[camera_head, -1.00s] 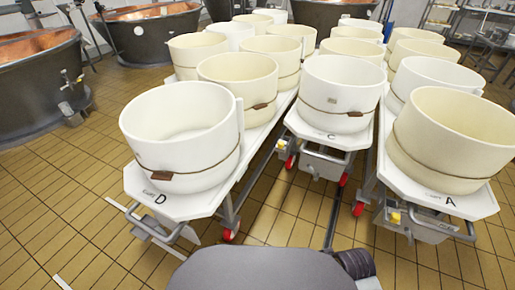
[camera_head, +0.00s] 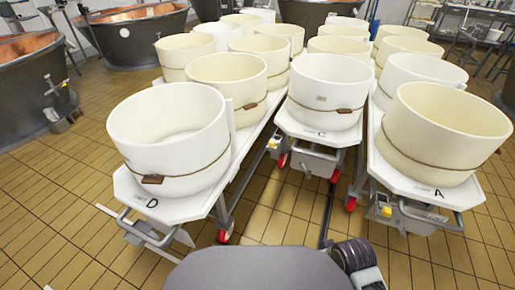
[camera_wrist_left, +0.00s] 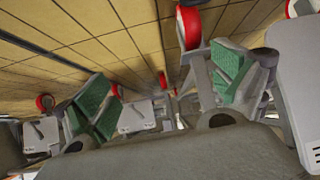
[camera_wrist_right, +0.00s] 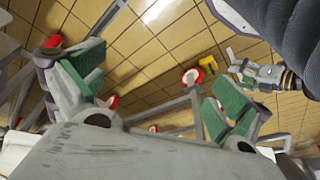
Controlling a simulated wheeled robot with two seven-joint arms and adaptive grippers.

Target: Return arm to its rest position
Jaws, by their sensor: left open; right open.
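My left gripper (camera_wrist_left: 165,95) shows in the left wrist view with its two green-padded fingers spread wide and nothing between them. My right gripper (camera_wrist_right: 150,100) shows in the right wrist view, also with green-padded fingers apart and empty. Red-wheeled carts and tiled floor lie beyond both grippers. I cannot tell how far the fingers are from the carts.
White carts marked D (camera_head: 180,209), C (camera_head: 290,125) and A (camera_head: 420,185) stand in front, bearing several cream tubs, such as the front left one (camera_head: 165,135). Copper vats (camera_head: 125,40) stand behind. Tiled floor (camera_head: 50,190) is clear at the left.

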